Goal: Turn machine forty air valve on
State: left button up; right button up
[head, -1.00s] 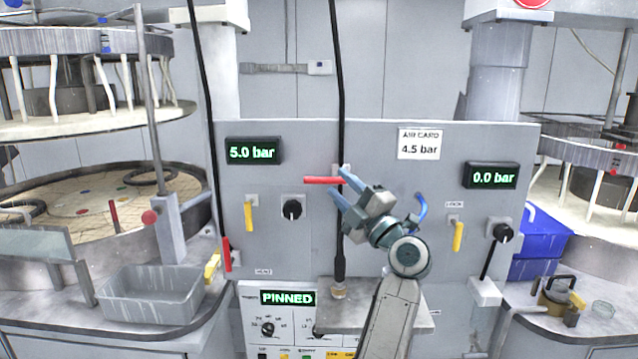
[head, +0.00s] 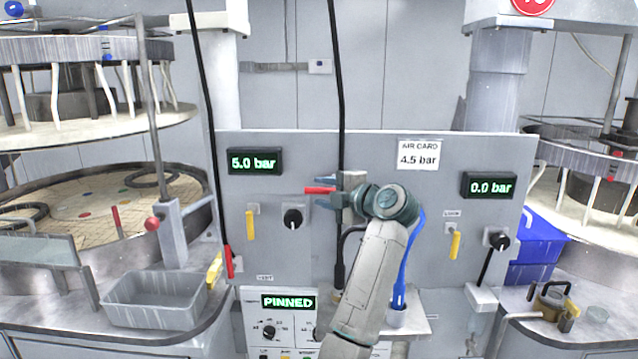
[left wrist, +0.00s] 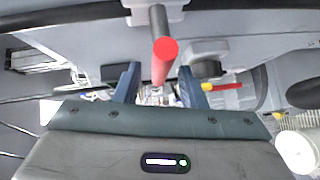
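A red lever handle (head: 317,190) sticks out to the left from a grey valve body on the middle of the grey panel. My left gripper (head: 324,190) is at this lever, its blue fingers pointing left, one above and one below the handle. In the left wrist view, the red lever (left wrist: 165,52) reaches between the two separated fingers of my left gripper (left wrist: 159,82). The gripper is open; gaps show beside the handle, and contact cannot be made out. The right pressure display (head: 488,185) reads 0.0 bar. My right gripper is not in view.
The left display (head: 254,161) reads 5.0 bar, and a card (head: 418,155) reads 4.5 bar. Yellow levers (head: 250,224) and black knobs (head: 293,218) are on the panel. A black hose (head: 341,90) hangs close to the gripper. A grey tray (head: 153,300) stands at left.

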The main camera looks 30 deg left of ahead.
pick_arm(q)
jog(key=shift+x, duration=0.95)
jog(key=shift+c, duration=0.3)
grip_shut()
